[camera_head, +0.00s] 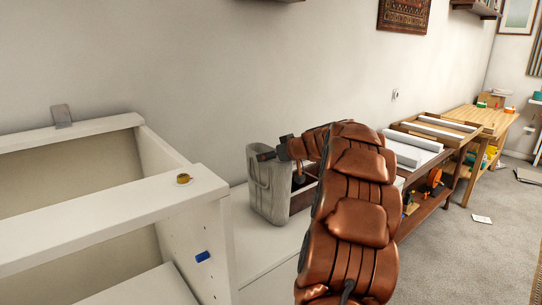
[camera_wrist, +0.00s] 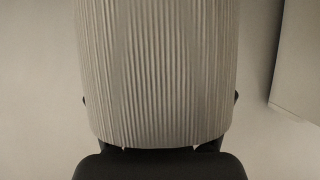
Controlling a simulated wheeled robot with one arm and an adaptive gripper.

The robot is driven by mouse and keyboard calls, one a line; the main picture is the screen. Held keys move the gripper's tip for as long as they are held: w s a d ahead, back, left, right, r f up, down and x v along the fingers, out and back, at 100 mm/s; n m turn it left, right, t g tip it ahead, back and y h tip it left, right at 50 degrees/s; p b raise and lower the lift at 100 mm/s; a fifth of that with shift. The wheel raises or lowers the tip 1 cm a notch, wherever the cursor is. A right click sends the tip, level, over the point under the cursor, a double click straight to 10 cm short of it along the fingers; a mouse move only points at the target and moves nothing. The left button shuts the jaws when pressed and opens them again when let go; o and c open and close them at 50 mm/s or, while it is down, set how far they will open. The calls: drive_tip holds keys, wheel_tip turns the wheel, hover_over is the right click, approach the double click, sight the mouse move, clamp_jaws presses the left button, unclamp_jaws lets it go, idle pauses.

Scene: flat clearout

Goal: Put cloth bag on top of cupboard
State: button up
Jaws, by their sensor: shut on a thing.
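The cloth bag (camera_head: 266,195) is grey and upright in the head view, left of my arm. My gripper (camera_head: 266,155) is at the bag's upper right edge and is shut on it. In the wrist view the ribbed, pale bag (camera_wrist: 157,70) fills the middle, between the dark finger parts at both sides. A low white surface (camera_head: 262,248) lies under the bag; I cannot tell if the bag touches it. I cannot tell which white unit is the cupboard.
A white open frame unit (camera_head: 95,232) stands at left, with a small brass-coloured item (camera_head: 184,179) on its corner. A wooden bench (camera_head: 440,135) and table stand along the wall at right. Carpet (camera_head: 460,245) is mostly clear at right, with a paper (camera_head: 481,219) on it.

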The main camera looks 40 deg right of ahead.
drive_tip(key=o, duration=1.7)
drive_tip(key=b+v, duration=0.1)
drive_tip(key=v, duration=1.1)
drive_tip(key=shift+b, duration=0.3)
